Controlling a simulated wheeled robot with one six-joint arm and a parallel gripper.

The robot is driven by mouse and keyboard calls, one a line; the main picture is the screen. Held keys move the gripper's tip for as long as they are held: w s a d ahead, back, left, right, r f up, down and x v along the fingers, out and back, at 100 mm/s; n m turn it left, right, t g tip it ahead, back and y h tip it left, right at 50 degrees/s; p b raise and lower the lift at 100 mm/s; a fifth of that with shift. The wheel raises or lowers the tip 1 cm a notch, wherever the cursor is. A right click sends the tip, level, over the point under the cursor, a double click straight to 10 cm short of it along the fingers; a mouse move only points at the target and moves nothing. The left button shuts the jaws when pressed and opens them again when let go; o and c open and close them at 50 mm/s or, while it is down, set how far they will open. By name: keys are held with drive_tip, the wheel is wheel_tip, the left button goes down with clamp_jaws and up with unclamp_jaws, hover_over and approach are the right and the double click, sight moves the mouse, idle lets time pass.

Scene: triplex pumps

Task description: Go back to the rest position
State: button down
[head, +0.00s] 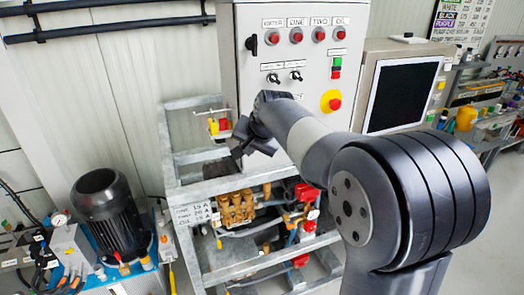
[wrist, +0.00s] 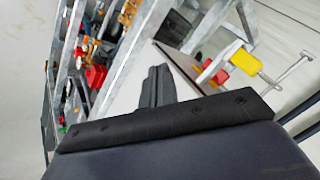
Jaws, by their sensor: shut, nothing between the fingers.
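My gripper (head: 246,141) shows in the head view in front of the lower left part of the grey control cabinet (head: 262,98). My arm reaches to it from the lower right. In the wrist view my gripper's dark fingers (wrist: 157,86) are together with nothing between them. The cabinet front carries a row of red lamps, black switches and a yellow emergency stop (head: 331,101). Part of the cabinet is hidden behind my arm.
A metal frame (head: 172,165) with brass pump parts (head: 236,207) and hoses stands below the cabinet. A black motor (head: 106,212) stands at left. A dark monitor (head: 402,94) and a cluttered workbench (head: 490,122) are at right. Bare floor shows at lower right.

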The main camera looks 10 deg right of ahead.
drive_tip(key=s+a+r+b, duration=0.1)
drive_tip(key=s+a+r, duration=0.1)
drive_tip(key=s+r, duration=0.2)
wheel_tip(320, 180, up, 2)
drive_tip(key=shift+r, duration=0.1)
drive_tip(key=shift+a, duration=0.1)
